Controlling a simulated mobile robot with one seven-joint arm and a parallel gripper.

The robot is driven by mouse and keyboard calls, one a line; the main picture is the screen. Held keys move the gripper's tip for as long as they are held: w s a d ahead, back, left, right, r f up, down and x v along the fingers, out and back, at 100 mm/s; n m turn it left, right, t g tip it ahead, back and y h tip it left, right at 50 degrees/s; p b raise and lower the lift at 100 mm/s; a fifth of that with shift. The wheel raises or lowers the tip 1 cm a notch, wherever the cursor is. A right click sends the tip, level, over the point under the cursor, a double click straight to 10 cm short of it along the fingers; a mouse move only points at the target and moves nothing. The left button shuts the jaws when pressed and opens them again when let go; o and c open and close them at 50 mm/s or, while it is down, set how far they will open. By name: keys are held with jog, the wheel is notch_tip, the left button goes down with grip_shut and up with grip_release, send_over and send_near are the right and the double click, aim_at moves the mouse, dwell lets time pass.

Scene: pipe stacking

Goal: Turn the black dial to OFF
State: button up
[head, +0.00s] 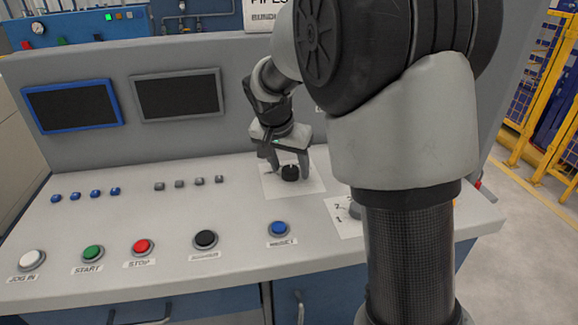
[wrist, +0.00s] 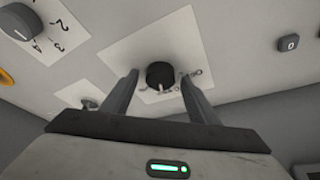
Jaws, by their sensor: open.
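The black dial (head: 290,173) sits on a white label plate on the sloped console top. In the wrist view the dial (wrist: 160,75) shows a white pointer mark at its lower edge, and small label characters lie beside it, too small to read. My gripper (wrist: 157,78) is open, with one finger on each side of the dial. I cannot tell whether the fingers touch it. In the head view my gripper (head: 289,175) reaches down over the dial from behind, and my arm hides part of the console to the right.
A grey numbered dial (wrist: 20,22) stands nearby on its own plate. A black push button (head: 205,239), a blue button (head: 278,229) and a red button (head: 143,247) line the console front. Two dark screens (head: 72,106) are on the upright panel.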

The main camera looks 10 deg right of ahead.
jog(key=c, duration=1)
jog(key=shift+c, duration=0.2)
jog(key=shift+n, duration=0.3)
jog(key=n+p, duration=0.1)
jog(key=n+y+p, duration=0.1)
jog(key=n, duration=0.1)
jog(key=shift+s+d+r+t, duration=0.1)
jog(key=shift+d+r+t, duration=0.1)
jog(key=shift+t, duration=0.2)
jog(key=n+y+p, duration=0.2)
jog(key=n, duration=0.2)
jog(key=shift+d, duration=0.15)
jog(key=n+y+p, duration=0.1)
jog(key=n, duration=0.2)
jog(key=shift+d+f+n, duration=0.1)
jog(key=shift+n, duration=0.3)
jog(key=shift+n+g+y+p, duration=0.55)
jog(key=shift+n+y, duration=0.35)
jog(key=shift+n, duration=1.3)
jog(key=shift+f, duration=0.1)
